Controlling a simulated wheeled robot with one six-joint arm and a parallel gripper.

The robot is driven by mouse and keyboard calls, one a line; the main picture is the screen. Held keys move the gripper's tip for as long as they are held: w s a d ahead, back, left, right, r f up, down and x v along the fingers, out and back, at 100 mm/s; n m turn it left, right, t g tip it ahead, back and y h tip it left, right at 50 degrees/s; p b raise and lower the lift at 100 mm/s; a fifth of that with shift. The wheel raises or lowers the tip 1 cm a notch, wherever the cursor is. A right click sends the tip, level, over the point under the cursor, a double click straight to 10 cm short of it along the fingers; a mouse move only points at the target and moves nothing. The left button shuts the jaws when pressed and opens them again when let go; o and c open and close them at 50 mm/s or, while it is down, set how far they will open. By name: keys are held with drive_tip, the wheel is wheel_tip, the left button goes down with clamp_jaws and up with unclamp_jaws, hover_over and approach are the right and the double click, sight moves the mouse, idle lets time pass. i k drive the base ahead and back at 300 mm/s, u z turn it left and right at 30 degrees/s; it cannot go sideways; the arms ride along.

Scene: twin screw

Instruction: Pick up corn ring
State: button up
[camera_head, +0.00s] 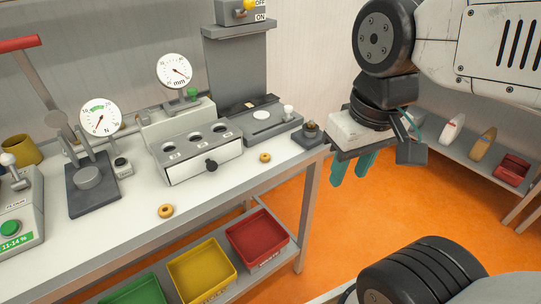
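Two small yellow-orange rings lie flat on the white workbench. One ring (166,211) is near the bench's front edge, left of the middle. The other ring (265,157) is further right, between the grey drawer box and the front edge. I cannot tell which of them is the corn ring. My gripper (353,169) hangs to the right of the bench, over the orange floor, with its teal fingers pointing down. The fingers are apart with nothing seen between them. It is well away from both rings.
The workbench (120,230) carries dial gauges (100,117), a box with three holes (202,155) and a dark press base (93,190). Green, yellow (203,272) and red bins (258,240) sit on the lower shelf. Bench top around the rings is clear.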

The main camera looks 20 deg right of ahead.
sight(265, 157)
drive_tip(key=z, duration=1)
drive_tip(key=k, duration=0.45)
drive_tip(key=z, duration=0.2)
